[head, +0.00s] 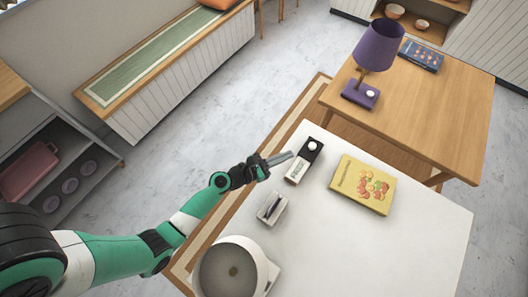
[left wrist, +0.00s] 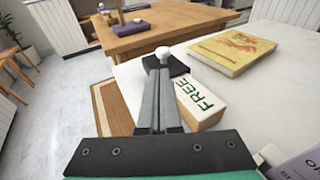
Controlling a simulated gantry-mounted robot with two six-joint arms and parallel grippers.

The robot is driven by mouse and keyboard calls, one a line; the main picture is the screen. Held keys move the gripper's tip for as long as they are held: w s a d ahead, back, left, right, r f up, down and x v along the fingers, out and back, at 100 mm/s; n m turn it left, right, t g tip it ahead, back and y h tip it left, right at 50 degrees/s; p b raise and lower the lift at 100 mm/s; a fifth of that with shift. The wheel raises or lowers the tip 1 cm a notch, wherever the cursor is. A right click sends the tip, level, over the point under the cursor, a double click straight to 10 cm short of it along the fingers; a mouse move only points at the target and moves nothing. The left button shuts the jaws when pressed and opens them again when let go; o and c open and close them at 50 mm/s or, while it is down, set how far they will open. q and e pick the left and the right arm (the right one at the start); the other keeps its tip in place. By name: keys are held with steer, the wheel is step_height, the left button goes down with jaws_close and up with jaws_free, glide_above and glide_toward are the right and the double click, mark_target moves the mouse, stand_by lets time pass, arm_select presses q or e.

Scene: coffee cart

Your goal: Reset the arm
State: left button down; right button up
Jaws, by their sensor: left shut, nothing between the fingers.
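My left arm comes in from the left in the head view, and its gripper (head: 289,157) is over the left edge of the white table (head: 420,235). Its two fingers are together with nothing between them; they also show shut in the left wrist view (left wrist: 158,75). Just beyond and beside the fingertips lies a white block (head: 297,170) marked "FREE" (left wrist: 199,104). At its far end is a black piece with a white knob (head: 312,147), partly hidden by the fingertips in the left wrist view. My right gripper is in neither view.
A yellow book (head: 363,184) lies right of the block. A small light holder with a dark item (head: 272,207) and a white round container (head: 232,272) stand nearer. A wooden table (head: 430,110) with a purple lamp (head: 377,48) is behind. The white table's right side is clear.

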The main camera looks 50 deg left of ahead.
arm_select(q)
steer(key=d+p+v, duration=0.1)
steer(key=v, duration=0.6)
steer(key=shift+a+r, duration=0.15)
steer(key=shift+a, duration=0.25)
steer(key=shift+s, duration=0.1)
